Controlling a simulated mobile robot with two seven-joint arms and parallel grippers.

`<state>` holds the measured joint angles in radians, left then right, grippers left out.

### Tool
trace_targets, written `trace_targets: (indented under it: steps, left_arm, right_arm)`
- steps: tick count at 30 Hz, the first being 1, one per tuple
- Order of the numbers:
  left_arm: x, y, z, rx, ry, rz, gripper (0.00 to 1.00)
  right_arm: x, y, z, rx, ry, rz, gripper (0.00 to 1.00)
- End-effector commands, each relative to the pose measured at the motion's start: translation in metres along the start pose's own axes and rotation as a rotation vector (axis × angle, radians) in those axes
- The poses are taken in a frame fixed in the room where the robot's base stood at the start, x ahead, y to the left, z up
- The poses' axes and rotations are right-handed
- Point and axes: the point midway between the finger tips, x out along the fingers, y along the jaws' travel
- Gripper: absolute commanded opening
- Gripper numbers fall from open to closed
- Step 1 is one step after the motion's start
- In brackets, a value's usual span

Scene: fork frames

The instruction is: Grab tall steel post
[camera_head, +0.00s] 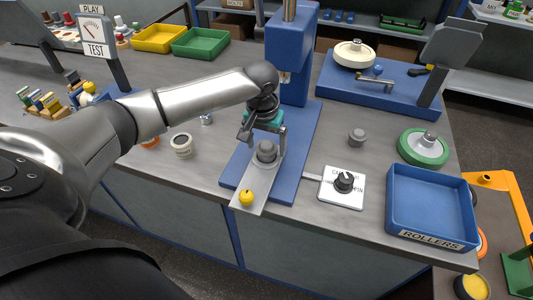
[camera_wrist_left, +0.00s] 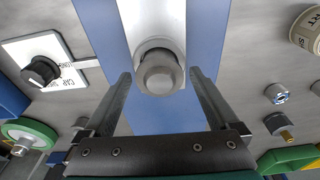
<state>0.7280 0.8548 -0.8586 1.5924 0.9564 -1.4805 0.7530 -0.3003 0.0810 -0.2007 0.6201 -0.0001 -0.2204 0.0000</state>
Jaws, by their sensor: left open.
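The grey steel post (camera_head: 267,151) stands upright on the light metal slide of the blue press, in the middle of the head view. In the left wrist view the post (camera_wrist_left: 160,72) shows as a round-topped cylinder. My left gripper (camera_head: 262,143) is open, pointing down over the post. In the left wrist view, one finger of the gripper (camera_wrist_left: 160,80) shows on each side of the post, with gaps between. I cannot tell how far the fingertips reach down beside it. My right gripper is not in view.
The blue press column (camera_head: 290,55) rises close behind the gripper. A yellow knob (camera_head: 246,198) sits at the slide's front end. A dial box (camera_head: 343,187), a blue tray (camera_head: 430,208) and a shorter grey piece (camera_head: 357,137) are to the right. A labelled cup (camera_head: 181,146) is to the left.

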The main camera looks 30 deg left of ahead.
Motion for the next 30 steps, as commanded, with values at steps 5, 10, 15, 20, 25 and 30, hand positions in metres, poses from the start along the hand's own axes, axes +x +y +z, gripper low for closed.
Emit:
trace_targets:
  steps: [5,10,15,20,25,30]
  left_arm:
    - [0.0103,0.0,0.0001,0.001,0.001,-0.001,0.94]
    - [0.0097,0.0,0.0001,0.001,0.001,0.0,0.94]
    - [0.0095,0.0001,0.0001,0.001,0.001,0.0,0.74]
    - [0.0094,0.0001,0.0001,0.001,0.001,0.0,0.56]
    - [0.0093,0.0,0.0001,0.001,0.001,0.0,0.37]
    - [0.0093,-0.0001,0.0,0.0,0.001,-0.001,0.18]
  right_arm:
    - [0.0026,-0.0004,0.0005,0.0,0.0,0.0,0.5]
    - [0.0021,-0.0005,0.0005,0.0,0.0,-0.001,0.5]
    - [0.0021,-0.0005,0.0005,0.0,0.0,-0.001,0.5]
    - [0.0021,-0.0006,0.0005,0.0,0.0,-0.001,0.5]
    - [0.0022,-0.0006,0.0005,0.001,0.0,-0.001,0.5]
    - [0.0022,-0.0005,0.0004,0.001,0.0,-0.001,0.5]
